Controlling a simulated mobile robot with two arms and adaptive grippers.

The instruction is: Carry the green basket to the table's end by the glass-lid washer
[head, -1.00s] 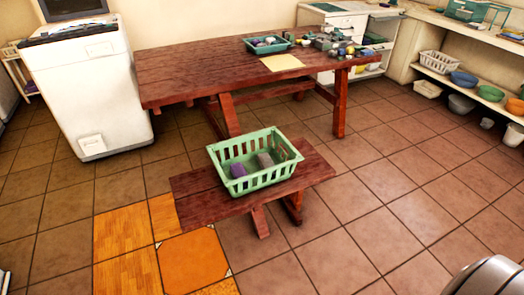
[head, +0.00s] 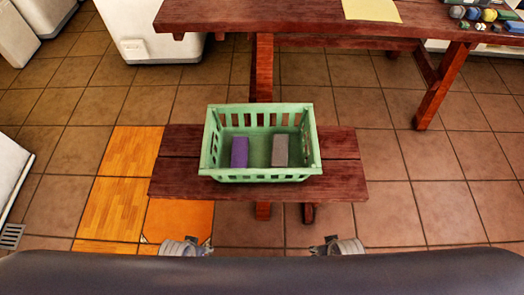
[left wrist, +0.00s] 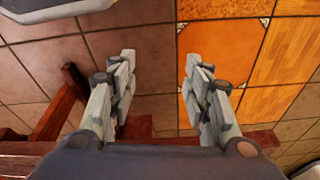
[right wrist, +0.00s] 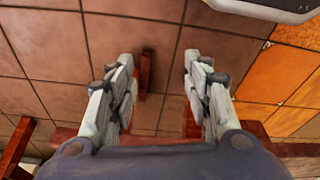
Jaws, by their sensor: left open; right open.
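The green basket (head: 260,176) stands upright on the low wooden bench, in the middle of the head view. It holds a purple block (head: 240,152) and a grey block (head: 280,150). The wooden table (head: 300,18) is behind the bench. The white washer (head: 150,45) is beyond the table's left end; its lid is out of frame. My left gripper (head: 185,244) and my right gripper (head: 337,244) show at the bottom of the head view, in front of the bench. Both are open and empty in the wrist views, at left (left wrist: 160,90) and right (right wrist: 160,88).
The bench (head: 345,180) has bare wood on both sides of the basket. A yellow sheet (head: 372,10) and several small items (head: 488,14) lie on the table toward the right. Tiled floor is clear left and right of the bench. A white appliance (head: 10,180) stands at the left edge.

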